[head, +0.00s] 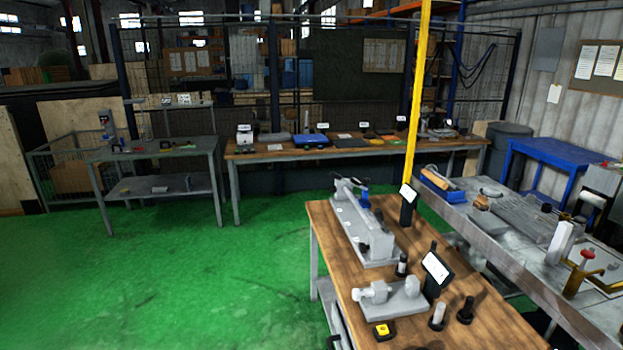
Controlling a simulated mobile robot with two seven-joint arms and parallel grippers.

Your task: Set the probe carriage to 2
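On the wooden bench (440,318) at the right front stands a long grey rail-like device (365,235) with a small blue part (364,198) on its far half. This may hold the probe carriage, but I cannot tell for certain. A smaller grey fixture (392,297) with a round cylinder at its left end sits nearer the front. Scale marks and the carriage setting are too small to read. Neither of my grippers is in view.
Black display stands (408,208) and (435,275), dark and white cylinders, and a yellow button box (382,331) share the bench. A grey machine table (510,225) adjoins it on the right. A yellow post (418,90) rises behind. The green floor (200,270) is clear at left.

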